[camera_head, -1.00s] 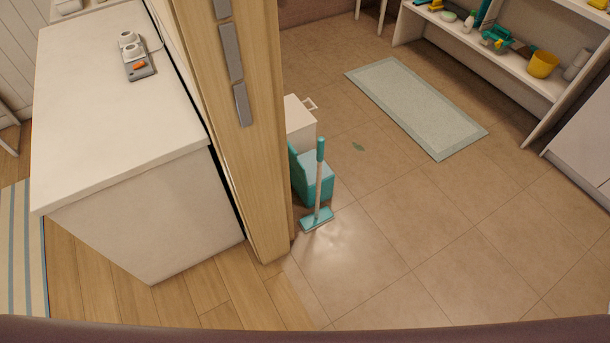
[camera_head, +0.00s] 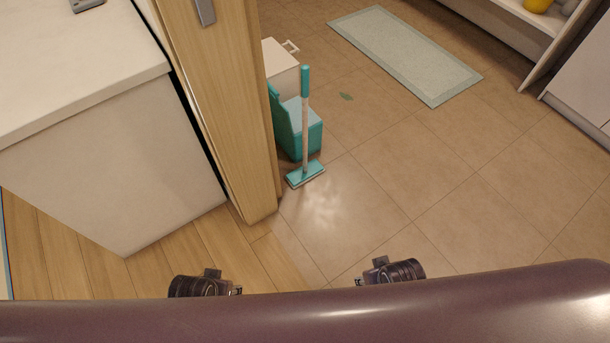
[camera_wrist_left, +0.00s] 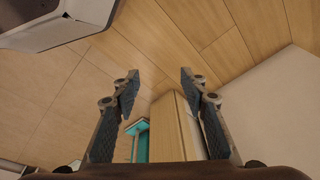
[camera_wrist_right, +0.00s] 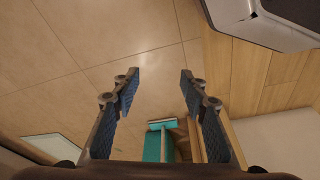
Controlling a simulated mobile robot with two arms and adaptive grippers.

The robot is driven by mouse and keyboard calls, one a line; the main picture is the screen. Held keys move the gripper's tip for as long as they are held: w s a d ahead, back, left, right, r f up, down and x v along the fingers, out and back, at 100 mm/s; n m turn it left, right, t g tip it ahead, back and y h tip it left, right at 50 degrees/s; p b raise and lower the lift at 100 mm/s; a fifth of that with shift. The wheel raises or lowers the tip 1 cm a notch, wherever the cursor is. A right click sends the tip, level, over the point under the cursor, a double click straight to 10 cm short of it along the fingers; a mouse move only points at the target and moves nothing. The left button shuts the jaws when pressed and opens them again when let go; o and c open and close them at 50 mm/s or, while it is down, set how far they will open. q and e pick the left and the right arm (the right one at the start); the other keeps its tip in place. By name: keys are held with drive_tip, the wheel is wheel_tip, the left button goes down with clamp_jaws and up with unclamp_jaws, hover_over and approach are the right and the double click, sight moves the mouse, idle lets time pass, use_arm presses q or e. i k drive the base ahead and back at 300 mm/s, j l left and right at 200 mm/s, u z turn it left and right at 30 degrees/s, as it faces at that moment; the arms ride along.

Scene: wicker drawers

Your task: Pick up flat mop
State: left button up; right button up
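The flat mop (camera_head: 306,125) stands upright on the tiled floor, with a teal grip on top, a pale pole and a flat teal head. It is in front of a teal bucket (camera_head: 307,138), beside the wooden door post. My left gripper (camera_wrist_left: 158,80) is open and empty; its wrist view shows teal parts beyond the fingers, near the post. My right gripper (camera_wrist_right: 160,75) is open and empty; a teal head and teal block show between its fingers, farther off. In the head view only my wrists show at the bottom edge, and the fingers are hidden.
The wooden post (camera_head: 228,130) stands left of the mop, with a white cabinet (camera_head: 110,170) further left. A white box (camera_head: 281,66) is behind the bucket. A pale mat (camera_head: 405,55) lies beyond. The tiled floor right of the mop is clear.

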sight(308, 170)
drive_tip(key=i+j+z, duration=0.1)
drive_tip(key=j, duration=0.35)
drive_tip(key=i+j+z, duration=0.1)
drive_tip(key=j, duration=0.85)
drive_tip(key=i+z, duration=0.05)
